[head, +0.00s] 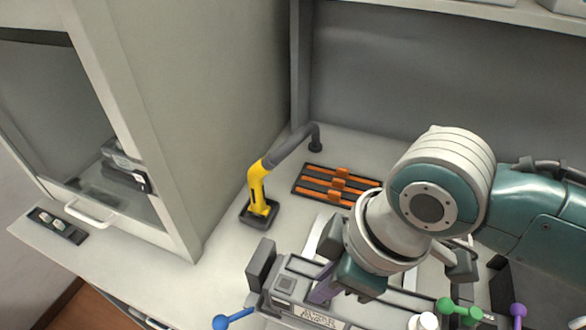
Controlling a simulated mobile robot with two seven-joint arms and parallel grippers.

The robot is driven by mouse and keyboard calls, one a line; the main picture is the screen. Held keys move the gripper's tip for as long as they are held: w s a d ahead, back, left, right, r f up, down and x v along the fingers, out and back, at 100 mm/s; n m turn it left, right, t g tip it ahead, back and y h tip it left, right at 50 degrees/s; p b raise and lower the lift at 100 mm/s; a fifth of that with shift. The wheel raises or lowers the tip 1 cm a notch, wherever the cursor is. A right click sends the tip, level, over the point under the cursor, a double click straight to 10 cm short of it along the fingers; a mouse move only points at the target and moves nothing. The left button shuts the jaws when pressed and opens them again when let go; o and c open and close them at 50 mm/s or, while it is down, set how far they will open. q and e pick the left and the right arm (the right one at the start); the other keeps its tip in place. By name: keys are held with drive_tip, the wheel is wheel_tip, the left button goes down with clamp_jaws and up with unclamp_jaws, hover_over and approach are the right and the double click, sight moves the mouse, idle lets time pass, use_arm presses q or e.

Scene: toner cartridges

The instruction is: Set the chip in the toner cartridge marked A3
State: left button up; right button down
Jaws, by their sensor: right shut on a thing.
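A long grey toner cartridge (297,303) lies at the bottom centre, with a pale label whose lettering I cannot read for sure. My right gripper (328,288) points down over the cartridge, close to its top. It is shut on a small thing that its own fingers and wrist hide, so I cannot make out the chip. A slanted purple part shows at the fingertips. The seat for the chip is not clearly visible. My left gripper is not in view.
A black block (262,262) stands at the cartridge's left end, near a blue knob (221,322). Green knobs (446,306) and a purple knob (518,310) are at right. Behind are an orange-and-black rack (338,186) and a yellow-handled hose tool (258,188). A cabinet stands left.

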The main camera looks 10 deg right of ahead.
drive_tip(key=shift+f, duration=0.25)
drive_tip(key=shift+f, duration=0.2)
drive_tip(key=c, duration=0.9)
unclamp_jaws()
drive_tip(key=shift+r, duration=0.1)
